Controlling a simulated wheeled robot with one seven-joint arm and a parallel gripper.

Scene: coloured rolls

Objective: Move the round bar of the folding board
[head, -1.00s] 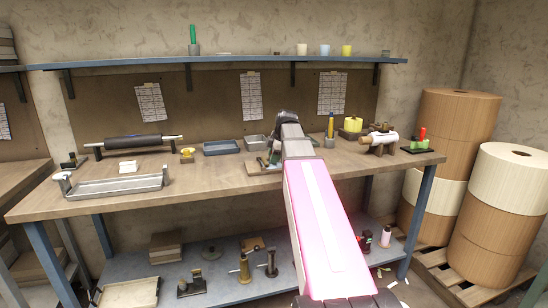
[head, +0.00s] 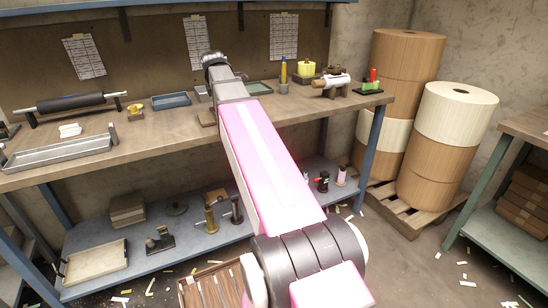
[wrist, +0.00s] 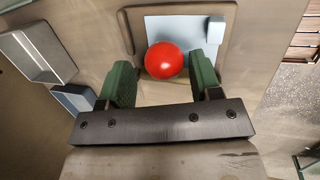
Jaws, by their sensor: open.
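In the wrist view, a tan board (wrist: 228,50) with a pale blue plate (wrist: 185,27) lies below my gripper; I take it for the folding board. A round red knob (wrist: 163,60) shows between the two green fingers of my gripper (wrist: 160,77). The fingers are apart, one on each side of it, and I cannot tell whether they touch it. If a bar runs below the knob, it is hidden. In the head view, the board's edge (head: 207,118) shows on the bench beside my arm, which hides the rest and my fingers.
Grey trays (wrist: 38,52) lie left of the board in the wrist view. On the bench (head: 150,138) stand a blue tray (head: 170,101), a roller on supports (head: 70,102) and a white roll on a stand (head: 325,84). Large brown rolls (head: 408,52) stand at right.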

